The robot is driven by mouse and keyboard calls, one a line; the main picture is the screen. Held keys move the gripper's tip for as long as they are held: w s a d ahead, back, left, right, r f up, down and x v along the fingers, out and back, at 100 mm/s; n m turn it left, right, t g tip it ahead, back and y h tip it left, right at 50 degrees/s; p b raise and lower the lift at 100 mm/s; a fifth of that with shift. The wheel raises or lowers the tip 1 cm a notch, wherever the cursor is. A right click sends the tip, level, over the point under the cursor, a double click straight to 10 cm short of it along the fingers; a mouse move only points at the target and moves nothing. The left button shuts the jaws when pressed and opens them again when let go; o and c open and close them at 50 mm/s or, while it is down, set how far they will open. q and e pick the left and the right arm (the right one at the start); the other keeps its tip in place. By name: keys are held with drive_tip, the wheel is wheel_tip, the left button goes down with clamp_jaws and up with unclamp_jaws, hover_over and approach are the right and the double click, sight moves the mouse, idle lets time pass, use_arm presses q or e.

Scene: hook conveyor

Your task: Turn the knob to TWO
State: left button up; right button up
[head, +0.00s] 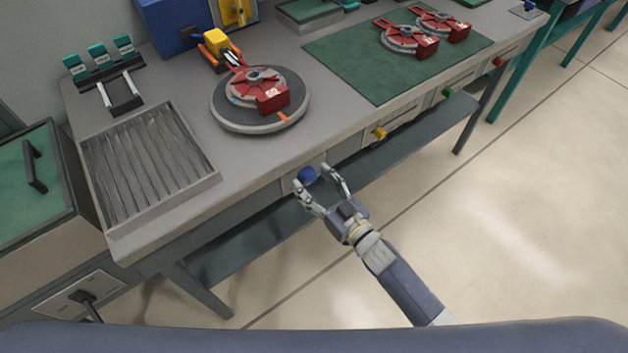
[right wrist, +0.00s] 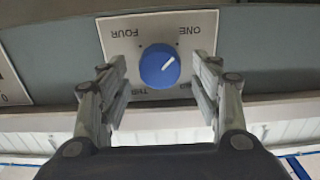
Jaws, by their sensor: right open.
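The blue knob (head: 307,174) sits on a light plate on the front edge of the workbench (head: 250,165). In the right wrist view the blue knob (right wrist: 159,66) has a white mark pointing up and right, toward the inverted word ONE. An inverted FOUR is at the upper left of the plate (right wrist: 120,38); the lower labels are partly hidden by my fingers. My right gripper (head: 314,180) is open, with one finger on each side of the knob; in the right wrist view (right wrist: 161,80) gaps show between fingers and knob. My left gripper is out of view.
Yellow (head: 380,133), green (head: 448,92) and red (head: 498,61) knobs line the same bench front. On top are a grooved tray (head: 215,178), a round turntable (head: 225,118) with a red part, and a green mat (head: 345,65). A lower shelf (head: 250,245) runs beneath; the floor at right is clear.

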drive_tip(key=shift+w+a, duration=0.15)
drive_tip(key=shift+w, duration=0.1)
drive_tip(key=c, duration=0.8)
drive_tip(key=shift+c, duration=1.4)
